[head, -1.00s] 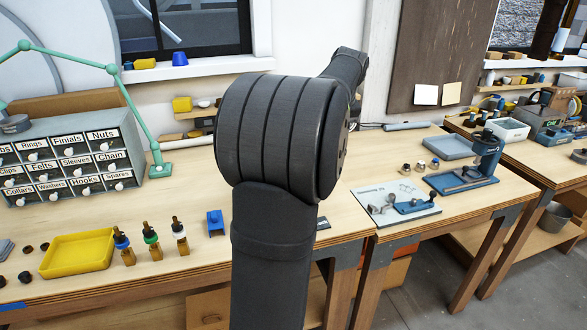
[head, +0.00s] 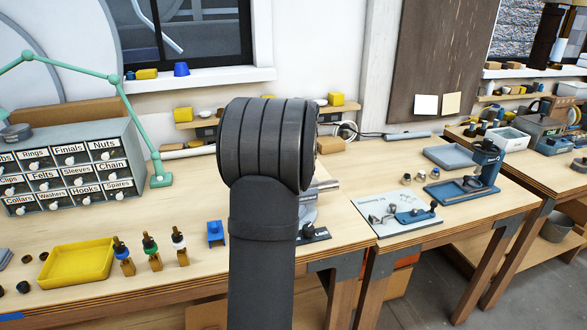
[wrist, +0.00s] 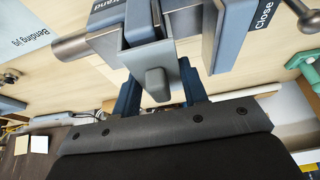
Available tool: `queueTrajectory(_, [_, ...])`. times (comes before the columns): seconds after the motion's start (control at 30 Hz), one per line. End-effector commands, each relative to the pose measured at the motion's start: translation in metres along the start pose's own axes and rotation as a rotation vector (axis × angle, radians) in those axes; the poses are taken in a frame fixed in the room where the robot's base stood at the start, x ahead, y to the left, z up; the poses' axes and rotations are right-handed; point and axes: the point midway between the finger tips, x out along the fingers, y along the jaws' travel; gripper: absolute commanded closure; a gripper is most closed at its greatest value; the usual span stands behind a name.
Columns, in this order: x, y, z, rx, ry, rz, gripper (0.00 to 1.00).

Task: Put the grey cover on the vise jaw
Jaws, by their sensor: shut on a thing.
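In the wrist view, my gripper (wrist: 160,88) has its two blue fingers shut on the grey cover (wrist: 139,64), a small piece with a raised block on its face. The cover is right up against the blue-grey vise (wrist: 100,46), in front of one of its jaws (wrist: 105,18). I cannot tell whether it is seated on the jaw or only touching or just short of it. A second blue-grey vise part (wrist: 226,35) stands to the right, by a "Close" label.
The Bending Jig board (head: 375,205) lies right of the vise. A blue block (head: 215,232), several bottles (head: 151,252) and a yellow tray (head: 75,265) stand to the left. A drawer cabinet (head: 70,165) is at the back left.

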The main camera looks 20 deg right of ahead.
Motion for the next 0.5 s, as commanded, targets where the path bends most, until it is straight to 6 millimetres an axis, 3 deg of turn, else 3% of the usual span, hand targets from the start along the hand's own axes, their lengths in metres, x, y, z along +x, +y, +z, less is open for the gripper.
queueTrajectory(0.4, [0.0086,0.0001,0.0037,0.001,0.0,0.0,0.84])
queueTrajectory(0.43, [0.0082,0.0001,0.0035,0.001,0.0,0.0,0.54])
queueTrajectory(0.5, [0.0081,0.0001,0.0035,0.001,0.0,0.0,0.41])
